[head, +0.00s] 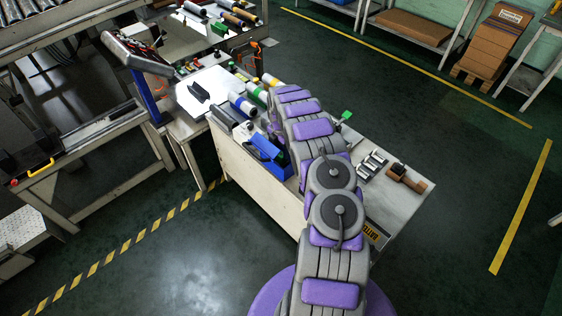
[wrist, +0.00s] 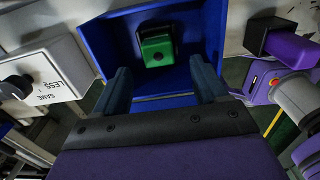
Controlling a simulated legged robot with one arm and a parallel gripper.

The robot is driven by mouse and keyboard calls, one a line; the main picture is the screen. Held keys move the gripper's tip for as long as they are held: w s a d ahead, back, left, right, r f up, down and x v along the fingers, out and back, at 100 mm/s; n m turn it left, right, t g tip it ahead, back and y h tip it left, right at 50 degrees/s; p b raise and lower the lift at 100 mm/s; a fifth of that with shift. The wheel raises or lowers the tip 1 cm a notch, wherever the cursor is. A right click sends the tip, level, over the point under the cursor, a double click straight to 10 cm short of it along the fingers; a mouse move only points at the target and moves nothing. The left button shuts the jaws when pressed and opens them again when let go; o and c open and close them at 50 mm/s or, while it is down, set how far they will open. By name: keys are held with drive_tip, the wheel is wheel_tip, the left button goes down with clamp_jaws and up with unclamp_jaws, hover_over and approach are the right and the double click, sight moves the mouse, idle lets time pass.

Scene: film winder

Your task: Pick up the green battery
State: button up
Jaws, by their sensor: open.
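The green battery (wrist: 157,49), green with a dark top part, sits inside a blue bin (wrist: 97,38) in the wrist view. My gripper (wrist: 163,76) is open and empty. Its two dark fingers lie left and right of the battery in the picture, their tips at the bin's near side; I see no contact with the battery. In the head view the blue bin (head: 270,168) stands on the bench, partly covered by my purple and grey arm. My gripper is hidden there, and the battery cannot be made out clearly.
A white box with a printed label (wrist: 48,75) and a black knob stands left of the bin. Open floor lies to the right.

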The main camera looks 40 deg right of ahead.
sight(281, 154)
drive_tip(key=f, duration=0.1)
drive_tip(key=f+b, duration=0.1)
drive_tip(key=f, duration=0.1)
drive_tip(key=f+b, duration=0.1)
drive_tip(key=f, duration=0.1)
drive_tip(key=shift+w+d+f, duration=0.1)
drive_tip(key=shift+w+d, duration=0.05)
drive_tip(key=shift+d, duration=0.25)
drive_tip(key=c, duration=1.2)
